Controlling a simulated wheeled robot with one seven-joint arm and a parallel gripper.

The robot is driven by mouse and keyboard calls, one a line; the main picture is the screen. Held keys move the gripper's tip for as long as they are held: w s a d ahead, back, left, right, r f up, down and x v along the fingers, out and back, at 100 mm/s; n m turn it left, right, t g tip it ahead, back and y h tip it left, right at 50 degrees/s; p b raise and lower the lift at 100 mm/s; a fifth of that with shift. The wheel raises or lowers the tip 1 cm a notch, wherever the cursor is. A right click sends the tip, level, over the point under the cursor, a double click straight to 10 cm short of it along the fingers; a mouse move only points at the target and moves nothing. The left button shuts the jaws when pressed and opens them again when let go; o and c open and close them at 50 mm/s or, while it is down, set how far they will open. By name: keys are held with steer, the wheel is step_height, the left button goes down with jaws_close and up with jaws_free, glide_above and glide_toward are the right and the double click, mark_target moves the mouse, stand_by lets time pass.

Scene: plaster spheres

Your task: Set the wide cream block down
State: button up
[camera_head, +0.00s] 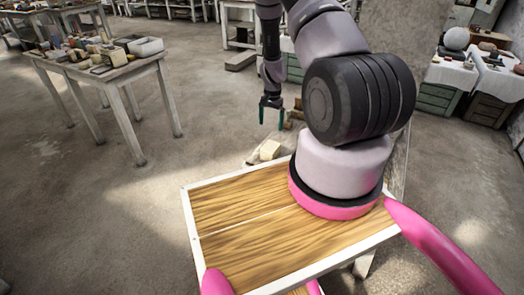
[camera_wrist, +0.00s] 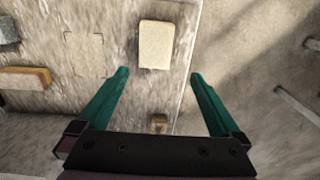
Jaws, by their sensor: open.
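The wide cream block (camera_wrist: 157,45) rests on a grey worn surface (camera_wrist: 105,105) close to its right edge in the wrist view. The block also shows in the head view (camera_head: 270,150), just below my gripper. My gripper (camera_wrist: 159,75) is open and empty, its green fingers spread wider than the block. In the wrist view the block lies beyond the fingertips, between their lines, and neither finger touches it. In the head view my gripper (camera_head: 271,118) points down above the block.
A faint square outline (camera_wrist: 84,54) marks the surface left of the block. A brown-and-tan block (camera_wrist: 25,78) and a grey block (camera_wrist: 8,31) lie farther left. A small brown piece (camera_wrist: 159,122) sits between the fingers. A cluttered table (camera_head: 90,70) stands at left in the head view.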

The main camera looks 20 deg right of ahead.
mark_target(271, 146)
steer(key=f, duration=1.4)
steer(key=shift+s+a, duration=0.1)
steer(key=shift+s, duration=0.3)
steer(key=shift+r, duration=0.1)
jaws_close()
